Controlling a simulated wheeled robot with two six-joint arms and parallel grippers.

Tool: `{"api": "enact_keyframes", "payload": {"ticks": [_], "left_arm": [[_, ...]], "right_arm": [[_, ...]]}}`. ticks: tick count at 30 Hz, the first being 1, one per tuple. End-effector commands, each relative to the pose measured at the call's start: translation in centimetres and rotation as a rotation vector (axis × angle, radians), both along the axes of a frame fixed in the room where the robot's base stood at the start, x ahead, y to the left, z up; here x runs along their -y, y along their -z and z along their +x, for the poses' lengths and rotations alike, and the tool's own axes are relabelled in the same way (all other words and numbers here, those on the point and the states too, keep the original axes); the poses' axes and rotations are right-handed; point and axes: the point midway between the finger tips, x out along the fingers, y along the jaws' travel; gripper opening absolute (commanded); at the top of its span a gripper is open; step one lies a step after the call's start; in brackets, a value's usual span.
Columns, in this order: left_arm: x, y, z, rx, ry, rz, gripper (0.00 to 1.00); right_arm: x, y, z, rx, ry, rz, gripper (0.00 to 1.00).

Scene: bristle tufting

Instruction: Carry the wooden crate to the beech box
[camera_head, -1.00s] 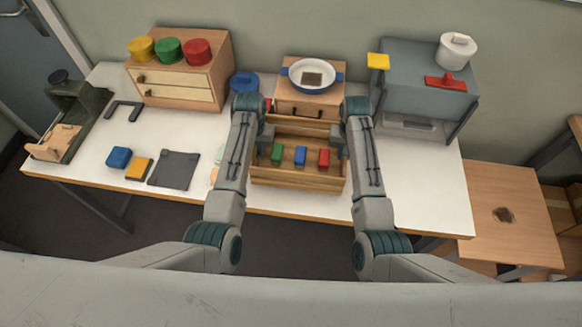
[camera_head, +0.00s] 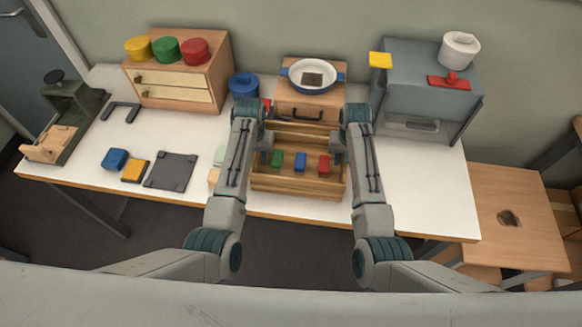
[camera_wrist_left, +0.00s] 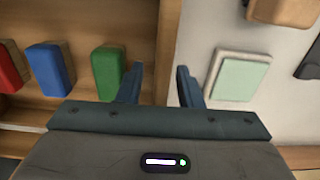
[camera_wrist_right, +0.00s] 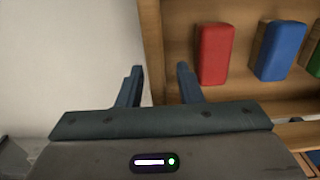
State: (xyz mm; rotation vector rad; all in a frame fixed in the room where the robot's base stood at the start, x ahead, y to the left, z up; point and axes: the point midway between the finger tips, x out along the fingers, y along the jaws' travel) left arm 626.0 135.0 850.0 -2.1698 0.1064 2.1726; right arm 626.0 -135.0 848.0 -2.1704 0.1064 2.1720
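The wooden crate (camera_head: 300,188) stands on the white table near its front edge, with a green block (camera_head: 277,159), a blue block (camera_head: 300,161) and a red block (camera_head: 323,163) inside. My left gripper (camera_wrist_left: 158,85) is open at the crate's left side wall (camera_wrist_left: 168,40), one finger on each side of it in the left wrist view. My right gripper (camera_wrist_right: 157,85) is open at the right side wall (camera_wrist_right: 152,40), likewise with a finger on each side. I cannot tell whether the fingers touch the walls. A pale wooden box (camera_head: 295,97) with a dark handle stands just behind the crate; a drawer chest (camera_head: 213,75) is also pale wood.
A white-and-blue pan (camera_head: 312,73) sits on the handled box. A blue pot (camera_head: 243,85) stands left of it, a grey oven-like unit (camera_head: 420,95) right. A dark plate (camera_head: 172,170) and small blocks lie left of the crate. Table right of the crate is clear.

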Motion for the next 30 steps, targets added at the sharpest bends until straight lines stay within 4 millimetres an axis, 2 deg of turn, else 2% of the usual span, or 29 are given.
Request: {"api": "enact_keyframes", "payload": {"ticks": [5,12,16,23,26,30], "left_arm": [[0.1,-2.7,0.1,0.005,0.0,-0.001,0.33],[0.0,-7.9,0.1,0.005,-0.001,-0.001,0.33],[0.0,-10.0,0.1,0.004,0.0,-0.001,0.33],[0.0,-11.7,0.0,0.001,0.0,0.0,0.33],[0.0,-11.7,0.0,0.001,0.0,0.0,0.33],[0.0,-11.7,0.0,0.0,0.0,-0.001,0.33]], "right_arm": [[0.0,0.0,0.0,0.0,0.0,0.0,0.33],[0.0,0.0,0.0,0.0,0.0,0.0,0.33],[0.0,0.0,0.0,0.0,0.0,0.0,0.33],[0.0,-0.4,0.1,0.002,0.0,0.0,0.33],[0.0,-1.5,0.1,0.003,0.0,0.001,0.33],[-0.1,-4.3,0.1,0.005,0.0,0.001,0.33]]}}
